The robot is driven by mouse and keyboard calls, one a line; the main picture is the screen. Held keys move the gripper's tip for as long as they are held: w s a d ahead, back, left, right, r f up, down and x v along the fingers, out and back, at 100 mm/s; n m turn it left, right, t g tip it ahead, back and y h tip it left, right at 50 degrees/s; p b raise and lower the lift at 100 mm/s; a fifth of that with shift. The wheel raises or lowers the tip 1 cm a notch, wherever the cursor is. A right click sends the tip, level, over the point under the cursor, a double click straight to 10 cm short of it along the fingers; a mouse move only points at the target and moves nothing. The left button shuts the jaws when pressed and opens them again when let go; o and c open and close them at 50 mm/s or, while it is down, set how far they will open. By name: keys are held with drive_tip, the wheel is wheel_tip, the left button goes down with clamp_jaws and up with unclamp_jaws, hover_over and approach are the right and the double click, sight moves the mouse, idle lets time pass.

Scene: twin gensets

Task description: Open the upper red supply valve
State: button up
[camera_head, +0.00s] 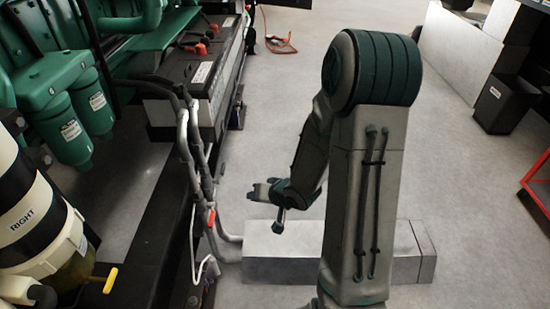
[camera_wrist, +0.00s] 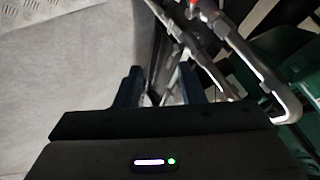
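A small red valve handle (camera_head: 211,218) sits on the grey and white pipes beside the black genset frame, left of centre in the head view. A bit of red (camera_wrist: 193,3), likely a valve handle, shows at the top edge of the wrist view on a pipe. My gripper (camera_head: 263,205) is right of the pipes and apart from the red handle. In the wrist view its two fingers (camera_wrist: 158,85) stand apart with nothing held between them. A second red valve is not clearly seen.
White bent pipes (camera_head: 193,205) run down the frame's side. A long grey box (camera_head: 290,250) lies on the floor under my arm. A yellow handle (camera_head: 110,280) is at lower left. Floor between is clear.

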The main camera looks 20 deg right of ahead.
drive_tip(key=s+d+r+h+p, duration=0.1)
drive_tip(key=d+r+p, duration=0.1)
drive_tip(key=r, duration=0.4)
drive_tip(key=d+r+n+g+h+p, duration=0.1)
drive_tip(key=d+r+h+p, duration=0.1)
drive_tip(key=r, duration=0.4)
drive_tip(key=shift+s+h+p, duration=0.3)
drive_tip(key=shift+s+p, duration=0.1)
drive_tip(key=shift+p, duration=0.5)
